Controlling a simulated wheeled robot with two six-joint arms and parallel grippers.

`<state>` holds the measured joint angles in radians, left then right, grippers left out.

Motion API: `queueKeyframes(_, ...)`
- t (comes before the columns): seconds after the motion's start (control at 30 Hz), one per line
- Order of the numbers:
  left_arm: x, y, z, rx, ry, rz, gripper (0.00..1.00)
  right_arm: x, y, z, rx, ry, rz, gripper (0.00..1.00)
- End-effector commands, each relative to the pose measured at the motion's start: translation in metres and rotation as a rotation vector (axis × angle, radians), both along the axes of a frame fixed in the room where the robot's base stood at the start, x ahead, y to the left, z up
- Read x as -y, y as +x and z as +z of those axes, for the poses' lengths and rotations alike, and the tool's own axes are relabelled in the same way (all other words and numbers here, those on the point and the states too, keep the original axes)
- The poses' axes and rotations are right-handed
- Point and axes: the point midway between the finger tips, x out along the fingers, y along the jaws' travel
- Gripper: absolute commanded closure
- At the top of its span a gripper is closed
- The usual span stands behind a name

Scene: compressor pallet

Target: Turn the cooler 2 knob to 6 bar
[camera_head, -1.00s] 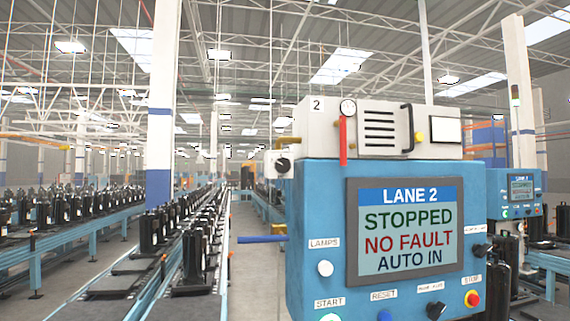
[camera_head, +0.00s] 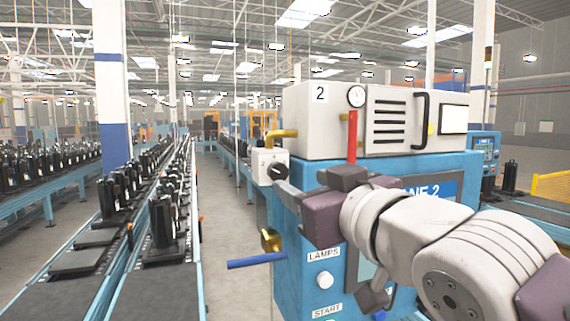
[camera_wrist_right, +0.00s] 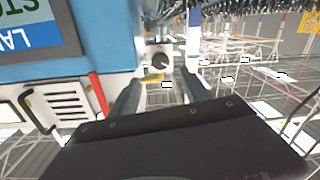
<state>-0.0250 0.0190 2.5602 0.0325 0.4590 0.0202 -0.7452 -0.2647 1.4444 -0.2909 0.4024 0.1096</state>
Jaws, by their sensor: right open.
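The cooler 2 knob (camera_head: 277,171) is a black round knob on a small white box (camera_head: 264,158) on the left side of the blue lane 2 cabinet. My right gripper (camera_head: 281,187) reaches in from the right, its fingers pointing at the box. In the right wrist view the knob (camera_wrist_right: 160,61) appears between the two spread fingers (camera_wrist_right: 162,78), beyond their tips. The gripper is open and empty. I cannot read the knob's setting. My left gripper is not in view.
My right arm covers much of the lane 2 panel (camera_head: 440,187). A red handle (camera_head: 352,137) stands upright near the gauge. A blue lever (camera_head: 257,260) with a brass valve (camera_head: 270,240) sticks out left below the knob. A conveyor with black compressors (camera_head: 163,225) runs at left.

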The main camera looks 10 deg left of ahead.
Motion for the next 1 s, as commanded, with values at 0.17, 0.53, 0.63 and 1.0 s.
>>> queueKeyframes(0.17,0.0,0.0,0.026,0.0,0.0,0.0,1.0,-0.021,0.03,0.004,-0.006,-0.006,-0.002,0.45)
queueKeyframes(0.53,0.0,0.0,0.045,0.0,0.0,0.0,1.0,-0.049,0.069,0.0,-0.003,-0.002,-0.002,0.45)
queueKeyframes(0.63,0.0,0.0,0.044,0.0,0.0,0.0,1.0,-0.05,0.069,-0.001,-0.004,-0.001,-0.002,0.45)
queueKeyframes(1.0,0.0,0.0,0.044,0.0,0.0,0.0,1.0,-0.049,0.069,-0.001,-0.003,-0.002,-0.002,1.0)
